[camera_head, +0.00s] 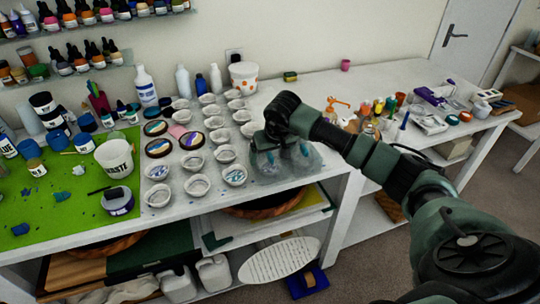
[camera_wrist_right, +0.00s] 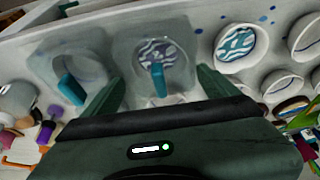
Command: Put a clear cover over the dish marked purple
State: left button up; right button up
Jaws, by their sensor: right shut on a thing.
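My right gripper (camera_head: 278,146) is over the table's front part, its fingers on either side of a clear cover (camera_wrist_right: 178,88) with a teal handle. It is shut on this cover. Through the cover, a dish with a blue-grey and white swirl (camera_wrist_right: 158,50) shows in the wrist view. I cannot tell whether the cover rests on the table or hangs above it. A second clear cover (camera_head: 305,160) with a teal handle stands beside it; it also shows in the wrist view (camera_wrist_right: 92,62). An uncovered swirled dish (camera_head: 235,175) is close by. I can make out no purple mark. My left gripper is out of view.
Several pale dishes (camera_head: 197,185) stand in rows left of the gripper. A white waste tub (camera_head: 115,158) stands on the green mat (camera_head: 60,205). Small bottles and tools crowd the table at right. The table's front edge is close to the covers.

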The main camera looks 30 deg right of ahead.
dwell(0.3)
jog(key=o, duration=1.1)
jog(key=shift+o, duration=0.2)
jog(key=b+v, duration=0.2)
jog(key=v, duration=0.5)
jog(key=shift+s+a+r, duration=0.1)
jog(key=shift+s+r, duration=0.1)
jog(key=shift+r, duration=0.15)
